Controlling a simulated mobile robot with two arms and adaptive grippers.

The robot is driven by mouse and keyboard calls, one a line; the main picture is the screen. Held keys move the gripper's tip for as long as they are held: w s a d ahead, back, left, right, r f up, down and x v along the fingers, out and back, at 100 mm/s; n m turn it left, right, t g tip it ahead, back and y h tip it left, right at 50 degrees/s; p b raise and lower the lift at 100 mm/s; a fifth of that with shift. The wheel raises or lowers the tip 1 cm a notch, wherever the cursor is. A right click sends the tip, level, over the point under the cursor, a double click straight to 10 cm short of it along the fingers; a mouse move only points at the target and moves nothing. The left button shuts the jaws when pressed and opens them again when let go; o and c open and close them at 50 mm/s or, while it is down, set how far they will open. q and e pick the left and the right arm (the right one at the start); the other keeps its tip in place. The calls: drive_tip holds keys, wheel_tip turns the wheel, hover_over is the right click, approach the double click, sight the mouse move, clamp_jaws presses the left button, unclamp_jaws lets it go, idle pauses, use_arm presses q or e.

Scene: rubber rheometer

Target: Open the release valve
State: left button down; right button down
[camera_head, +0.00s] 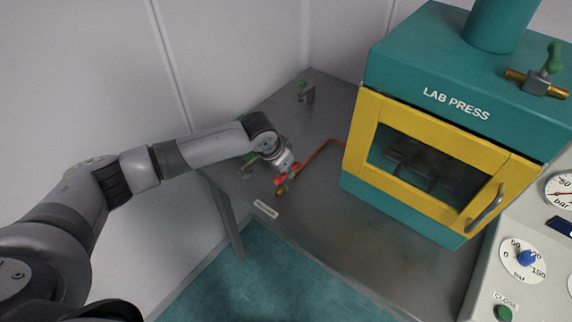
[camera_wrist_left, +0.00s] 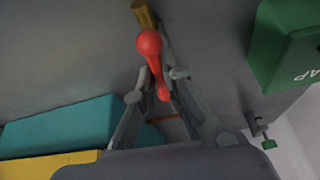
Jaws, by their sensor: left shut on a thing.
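The release valve has a red lever handle (camera_head: 280,181) and a brass body (camera_head: 281,190), low on the metal table left of the press. In the left wrist view the red lever (camera_wrist_left: 149,43) has a round knob end, with a brass piece (camera_wrist_left: 143,14) beyond it. My left gripper (camera_head: 287,173) is at the valve, shut on the red lever. In the left wrist view its two fingertips (camera_wrist_left: 163,77) stand on either side of the lever's narrower part. The gripper hides part of the valve in the head view. My right gripper is not in view.
The teal and yellow lab press (camera_head: 430,112) stands on the table (camera_head: 320,228) to the right. A copper pipe (camera_head: 321,154) runs from the valve toward it. A green-topped fitting (camera_head: 303,87) stands at the back. A green box (camera_wrist_left: 290,45) shows near the gripper.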

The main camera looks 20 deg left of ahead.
use_arm(q)
drive_tip(key=shift+n+y+p, duration=0.3)
drive_tip(key=shift+n+p, duration=0.2)
drive_tip(key=shift+n, duration=0.2)
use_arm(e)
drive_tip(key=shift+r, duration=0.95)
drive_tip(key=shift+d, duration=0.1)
use_arm(q)
drive_tip(key=c, duration=1.7)
unclamp_jaws()
drive_tip(key=v, duration=1.2)
drive_tip(key=shift+s, duration=0.15)
